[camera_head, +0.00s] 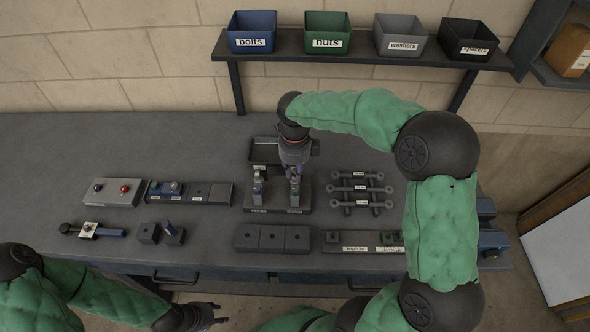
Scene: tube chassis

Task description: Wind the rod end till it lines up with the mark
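Several rods with ring-shaped ends lie across a dark rack (361,190) at the right of the bench; I cannot make out an alignment mark on them. A labelled length jig (355,248) lies in front of the rack. My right gripper (294,171) points down over a dark two-place stand (277,206), at the top of the upright tool in its right place (295,190). Whether its fingers grip this tool is too small to tell. A second upright tool (258,191) stands in the left place. My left gripper (218,313) is low in front of the bench, fingers apart and empty.
Bins labelled bolts (252,28), nuts, washers and spacers stand on a shelf behind. A grey box with buttons (111,192), a small-parts block (190,191), a clamp-like tool (92,231) and dark blocks (272,237) occupy the bench. The bench's back left is clear.

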